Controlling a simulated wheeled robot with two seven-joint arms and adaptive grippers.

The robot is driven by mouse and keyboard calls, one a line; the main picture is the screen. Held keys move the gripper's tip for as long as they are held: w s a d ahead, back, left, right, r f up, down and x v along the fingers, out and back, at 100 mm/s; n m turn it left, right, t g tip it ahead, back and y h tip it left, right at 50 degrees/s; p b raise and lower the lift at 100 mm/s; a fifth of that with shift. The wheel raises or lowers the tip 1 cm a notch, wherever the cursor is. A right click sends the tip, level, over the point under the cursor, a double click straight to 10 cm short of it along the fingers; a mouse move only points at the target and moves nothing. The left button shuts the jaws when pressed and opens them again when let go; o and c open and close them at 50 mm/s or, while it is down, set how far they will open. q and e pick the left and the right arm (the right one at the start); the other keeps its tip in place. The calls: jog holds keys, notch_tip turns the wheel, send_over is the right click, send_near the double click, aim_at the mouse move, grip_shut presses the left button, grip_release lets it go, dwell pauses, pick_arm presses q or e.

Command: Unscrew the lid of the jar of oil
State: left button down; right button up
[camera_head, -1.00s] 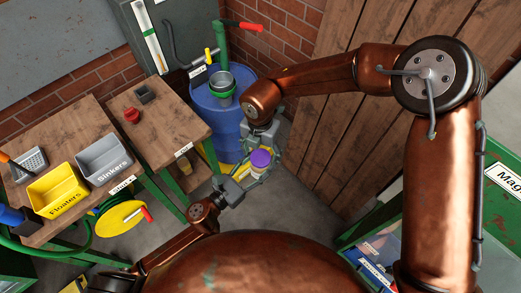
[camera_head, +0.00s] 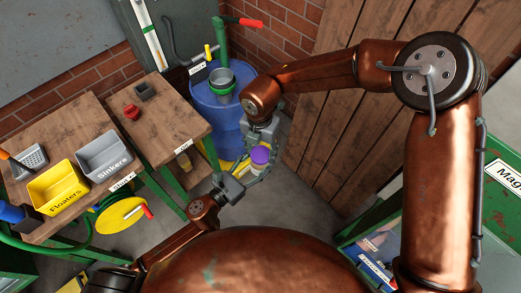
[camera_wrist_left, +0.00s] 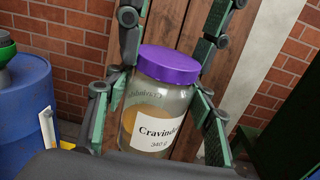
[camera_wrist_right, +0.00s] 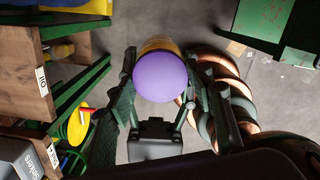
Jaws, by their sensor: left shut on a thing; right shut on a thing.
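A clear glass jar (camera_wrist_left: 155,112) with a white label reading "Cravinde…" and brownish-yellow contents stands upright in the left wrist view. Its purple lid (camera_wrist_left: 168,64) is seated on top; it also shows in the head view (camera_head: 261,155) and from above in the right wrist view (camera_wrist_right: 161,78). My left gripper (camera_wrist_left: 155,125) is shut on the jar's body, its green-padded fingers on either side. My right gripper (camera_wrist_right: 160,85) comes from above and is shut around the lid. The jar is held off the floor. Whether the lid's thread is loose cannot be seen.
A blue barrel (camera_head: 225,125) with a green pump stands behind the jar. A wooden table (camera_head: 175,112) at left holds a red object (camera_head: 131,112); yellow (camera_head: 60,192) and grey (camera_head: 103,160) bins stand on the neighbouring table. A wooden panel (camera_head: 335,150) is behind right.

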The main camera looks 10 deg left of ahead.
jog(key=n, duration=0.3)
jog(key=o, duration=1.3)
